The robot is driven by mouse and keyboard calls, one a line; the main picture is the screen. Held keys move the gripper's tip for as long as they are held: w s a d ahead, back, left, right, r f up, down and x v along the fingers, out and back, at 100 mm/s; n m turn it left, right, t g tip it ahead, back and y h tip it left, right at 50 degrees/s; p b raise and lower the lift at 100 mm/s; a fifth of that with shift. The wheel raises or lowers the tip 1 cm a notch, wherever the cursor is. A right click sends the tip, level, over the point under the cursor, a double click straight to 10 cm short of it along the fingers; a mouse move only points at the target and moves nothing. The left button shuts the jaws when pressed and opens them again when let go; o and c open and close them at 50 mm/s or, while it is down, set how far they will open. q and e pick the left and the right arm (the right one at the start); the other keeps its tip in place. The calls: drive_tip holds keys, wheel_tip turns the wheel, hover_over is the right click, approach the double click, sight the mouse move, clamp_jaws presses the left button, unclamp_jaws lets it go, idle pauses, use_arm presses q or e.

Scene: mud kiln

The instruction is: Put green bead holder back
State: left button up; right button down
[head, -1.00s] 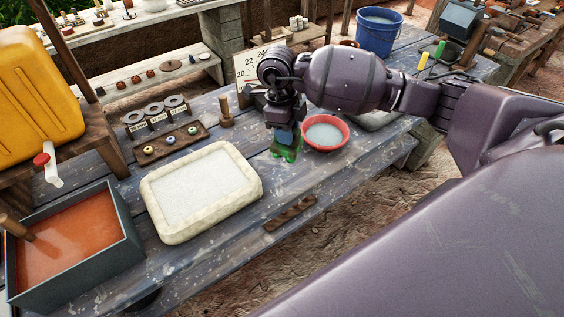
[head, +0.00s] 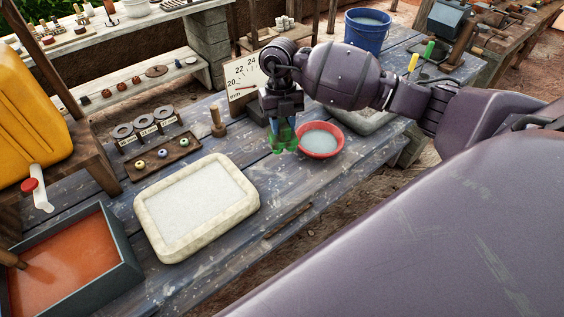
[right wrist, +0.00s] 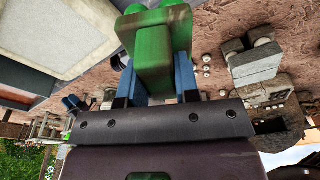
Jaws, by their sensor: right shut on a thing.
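My right gripper (head: 282,127) is shut on the green bead holder (head: 285,144), just left of the red bowl (head: 334,152). In the right wrist view the bead holder (right wrist: 165,45) is a green block between the two blue fingers. Whether its underside touches the table cannot be told. A dark wooden rack (head: 184,163) with several small coloured beads or rings lies on the table to the left. My left gripper is not in view.
A pale rectangular basin (head: 150,235) fills the table's front middle. A wooden peg (head: 217,124) and a numbered dial board (head: 241,85) stand behind. A blue bucket (head: 367,38) is at the back right. An orange-filled trough (head: 128,262) is front left.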

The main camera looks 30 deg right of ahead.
wheel_tip(320, 180, down, 14)
drive_tip(key=shift+f, duration=0.15)
idle(0.4)
drive_tip(key=c, duration=0.8)
unclamp_jaws()
drive_tip(key=shift+f, duration=0.15)
drive_tip(key=shift+c, duration=0.2)
